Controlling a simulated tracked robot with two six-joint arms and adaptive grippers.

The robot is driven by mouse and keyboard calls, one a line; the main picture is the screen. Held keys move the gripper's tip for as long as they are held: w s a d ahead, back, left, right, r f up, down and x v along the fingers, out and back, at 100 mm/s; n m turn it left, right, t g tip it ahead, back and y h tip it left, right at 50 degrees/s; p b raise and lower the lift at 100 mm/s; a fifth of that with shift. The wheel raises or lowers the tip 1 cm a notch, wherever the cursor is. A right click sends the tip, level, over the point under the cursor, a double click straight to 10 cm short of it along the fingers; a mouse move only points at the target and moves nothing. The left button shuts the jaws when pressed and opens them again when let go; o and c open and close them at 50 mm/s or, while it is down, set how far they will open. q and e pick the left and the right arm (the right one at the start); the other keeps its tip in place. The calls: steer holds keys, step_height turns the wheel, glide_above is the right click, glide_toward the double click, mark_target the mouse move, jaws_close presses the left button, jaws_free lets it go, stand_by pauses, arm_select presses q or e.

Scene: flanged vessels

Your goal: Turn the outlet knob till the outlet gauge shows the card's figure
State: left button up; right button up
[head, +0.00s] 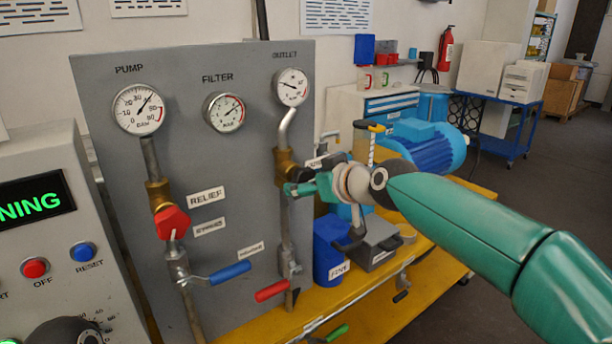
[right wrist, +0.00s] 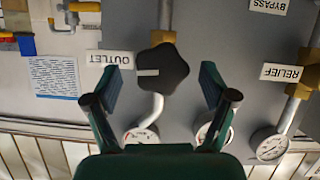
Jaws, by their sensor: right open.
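The outlet gauge (head: 292,87) is at the top right of the grey panel. Its needle points to the upper left; the figures are too small to read surely. The outlet knob (right wrist: 163,73) is black and lobed, with a pale line pointing left in the upside-down right wrist view. My right gripper (right wrist: 163,87) is open, one finger on each side of the knob with gaps between. In the head view my right gripper (head: 303,184) hides the knob. The gauge (right wrist: 142,134) is partly cut off by my gripper in the wrist view. No card's figure is legible.
The panel also carries the pump gauge (head: 140,108), filter gauge (head: 225,112), red relief knob (head: 173,222), blue lever (head: 229,273) and red lever (head: 271,290). A blue bin (head: 330,250) stands on the yellow bench. Open floor lies at the right.

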steer(key=shift+x, duration=1.25)
steer(key=shift+d, duration=0.1)
steer(key=c, duration=1.2)
